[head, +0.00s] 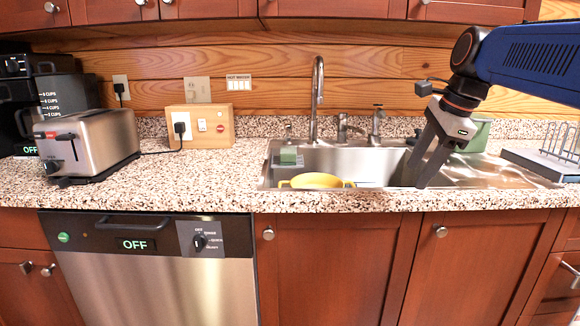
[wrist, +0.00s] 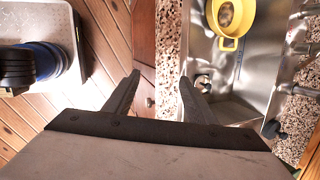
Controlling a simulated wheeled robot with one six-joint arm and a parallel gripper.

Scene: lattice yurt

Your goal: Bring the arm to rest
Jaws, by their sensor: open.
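My gripper (head: 421,170) hangs from my blue arm (head: 530,58) at the right of the head view, in front of the right part of the steel sink. In the wrist view my gripper (wrist: 160,84) is open, with nothing between its fingers. Below it there are the speckled counter edge (wrist: 167,60) and the sink (wrist: 232,85). A yellow pan-like vessel (head: 315,181) sits in the sink; it also shows in the wrist view (wrist: 246,24), apart from the fingers, with something brownish inside.
The faucet (head: 317,95) rises behind the sink. A dish rack (head: 558,150) stands at the far right. A toaster (head: 95,145) and a wooden socket box (head: 203,127) are on the left counter. The dishwasher (head: 150,275) reads OFF. Counter between toaster and sink is clear.

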